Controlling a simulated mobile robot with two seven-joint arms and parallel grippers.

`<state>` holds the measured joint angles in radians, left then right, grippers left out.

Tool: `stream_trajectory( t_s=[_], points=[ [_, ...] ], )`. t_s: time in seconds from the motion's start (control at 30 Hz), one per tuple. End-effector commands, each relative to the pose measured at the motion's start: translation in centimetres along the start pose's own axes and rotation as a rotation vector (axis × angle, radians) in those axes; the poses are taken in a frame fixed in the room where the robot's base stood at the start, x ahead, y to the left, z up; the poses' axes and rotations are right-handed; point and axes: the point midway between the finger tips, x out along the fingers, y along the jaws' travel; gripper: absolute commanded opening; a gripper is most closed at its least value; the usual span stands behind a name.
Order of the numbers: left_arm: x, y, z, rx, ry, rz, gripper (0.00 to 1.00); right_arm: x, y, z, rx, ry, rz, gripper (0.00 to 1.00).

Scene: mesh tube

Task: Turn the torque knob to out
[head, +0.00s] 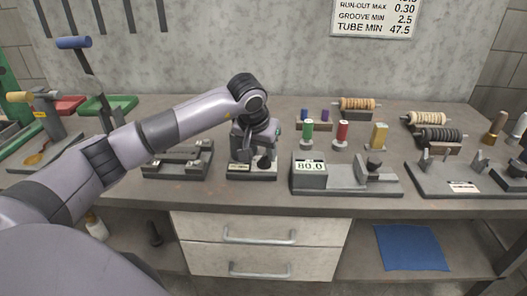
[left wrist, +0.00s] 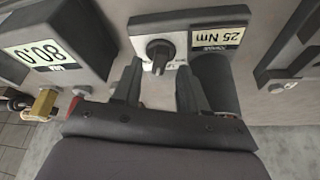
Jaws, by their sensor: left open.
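The torque knob (left wrist: 158,54) is a dark round knob with a raised grip on a pale square plate, beside a "25 Nm" label (left wrist: 222,38). In the head view the dark knob (head: 263,163) sits on a small grey unit (head: 251,177) on the bench. My left gripper (left wrist: 157,76) is open and points at the knob, with its two fingers on either side just short of it; no contact shows. In the head view the gripper is over the unit and partly hides it. The small lettering around the knob is too blurred to read. My right gripper is not in view.
Colored spools and mesh rolls (head: 428,118) stand farther right. Drawers (head: 258,230) are below the bench (head: 230,201).

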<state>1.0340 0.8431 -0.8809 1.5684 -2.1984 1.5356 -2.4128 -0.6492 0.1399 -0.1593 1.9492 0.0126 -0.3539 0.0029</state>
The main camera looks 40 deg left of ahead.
Motion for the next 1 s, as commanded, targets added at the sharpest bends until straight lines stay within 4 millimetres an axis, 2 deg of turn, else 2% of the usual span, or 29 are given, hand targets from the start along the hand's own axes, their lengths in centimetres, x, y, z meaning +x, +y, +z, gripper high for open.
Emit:
stream_trajectory(
  t_s=[0.13,0.4,0.53,1.0],
  points=[
    [1.07,0.06,0.04,0.001,-0.001,0.002,0.43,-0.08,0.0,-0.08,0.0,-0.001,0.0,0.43],
    [1.24,0.06,0.03,0.001,0.0,0.002,0.43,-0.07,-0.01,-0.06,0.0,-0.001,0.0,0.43],
    [1.23,0.07,0.04,0.0,0.0,0.002,0.0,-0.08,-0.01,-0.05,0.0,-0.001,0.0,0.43],
    [1.2,0.09,0.03,-0.062,-0.001,-0.026,0.0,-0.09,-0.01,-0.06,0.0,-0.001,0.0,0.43]
  ],
)
